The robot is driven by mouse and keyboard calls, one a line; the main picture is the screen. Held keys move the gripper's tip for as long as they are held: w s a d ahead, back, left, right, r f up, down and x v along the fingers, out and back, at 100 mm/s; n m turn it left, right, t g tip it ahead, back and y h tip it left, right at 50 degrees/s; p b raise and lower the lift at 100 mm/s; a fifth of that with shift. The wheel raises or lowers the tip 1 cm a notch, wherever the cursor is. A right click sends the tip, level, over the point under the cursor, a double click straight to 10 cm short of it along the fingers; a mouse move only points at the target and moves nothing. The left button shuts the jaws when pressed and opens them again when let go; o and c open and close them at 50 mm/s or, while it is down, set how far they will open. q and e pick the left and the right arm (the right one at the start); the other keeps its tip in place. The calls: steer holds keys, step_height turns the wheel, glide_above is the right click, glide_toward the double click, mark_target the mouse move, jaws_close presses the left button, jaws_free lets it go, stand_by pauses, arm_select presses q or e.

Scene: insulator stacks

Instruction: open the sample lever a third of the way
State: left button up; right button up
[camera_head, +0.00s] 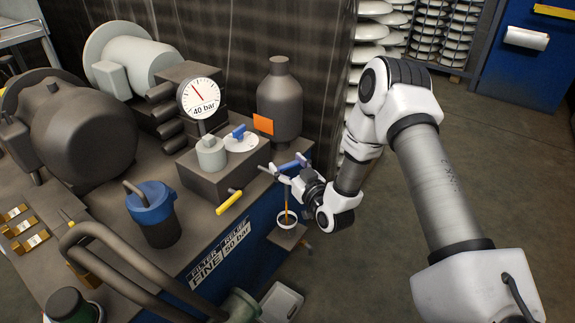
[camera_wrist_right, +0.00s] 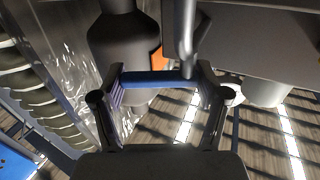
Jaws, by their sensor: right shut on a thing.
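The sample lever has a blue handle (camera_head: 289,165) at the right front corner of the bench. In the right wrist view the blue handle (camera_wrist_right: 148,78) lies crosswise between my fingertips, with a grey metal stem (camera_wrist_right: 186,35) beside it. My right gripper (camera_head: 284,171) is shut on this handle; it also shows in the right wrist view (camera_wrist_right: 160,80). Below it a thin amber stream (camera_head: 287,205) runs down into a small white cup (camera_head: 288,221) on a ledge. The exact lever angle is hard to tell. My left gripper is not in view.
A yellow lever (camera_head: 229,202), a blue-handled valve (camera_head: 239,132) and a pressure gauge (camera_head: 200,97) are on the bench left of my gripper. A dark bottle-shaped vessel (camera_head: 280,98) stands behind it, near an orange tag (camera_head: 263,124). Open floor lies to the right.

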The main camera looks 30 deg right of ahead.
steer(key=o, duration=1.2)
steer(key=s, duration=1.2)
steer(key=shift+a, duration=0.3)
